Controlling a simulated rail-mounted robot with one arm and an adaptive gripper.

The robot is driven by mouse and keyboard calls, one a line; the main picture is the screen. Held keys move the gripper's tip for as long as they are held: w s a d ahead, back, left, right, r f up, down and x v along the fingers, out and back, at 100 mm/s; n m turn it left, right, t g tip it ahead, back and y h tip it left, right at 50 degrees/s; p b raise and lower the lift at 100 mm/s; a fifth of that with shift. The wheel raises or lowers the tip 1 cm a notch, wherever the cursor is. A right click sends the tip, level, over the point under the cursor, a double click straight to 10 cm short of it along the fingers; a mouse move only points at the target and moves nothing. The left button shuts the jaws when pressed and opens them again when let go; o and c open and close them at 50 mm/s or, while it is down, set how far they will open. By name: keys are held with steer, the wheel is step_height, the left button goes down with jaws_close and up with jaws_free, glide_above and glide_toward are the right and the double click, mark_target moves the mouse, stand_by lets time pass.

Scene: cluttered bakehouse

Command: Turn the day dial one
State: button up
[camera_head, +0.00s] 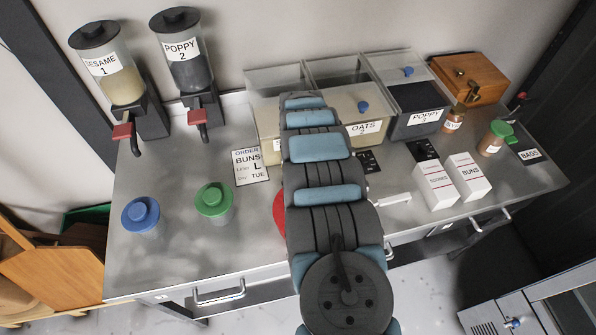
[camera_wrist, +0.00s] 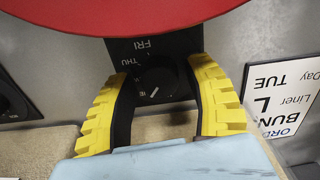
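The day dial (camera_wrist: 160,80) is a black round knob on a black panel in the wrist view. The labels THU and FRI show at its upper left and above it. A white pointer mark on the knob slants to the lower left; the label there is too small to read. My gripper (camera_wrist: 157,72) is open, with one yellow finger on each side of the knob. I cannot tell whether either finger touches it. In the head view my arm hides the dial and gripper. The order card (camera_head: 250,166) reads BUNS, L and TUE; it also shows in the wrist view (camera_wrist: 284,95).
A red round thing (camera_wrist: 130,15) fills the top of the wrist view. Another black knob panel (camera_wrist: 14,98) is at its left edge. Oats (camera_head: 370,136) and poppy (camera_head: 420,110) bins stand behind; blue-lidded (camera_head: 142,214) and green-lidded (camera_head: 213,199) jars stand left, two white boxes (camera_head: 436,186) right.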

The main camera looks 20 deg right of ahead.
steer(key=shift+o, duration=0.4)
steer(key=shift+r, duration=0.1)
steer(key=shift+r, duration=3.7)
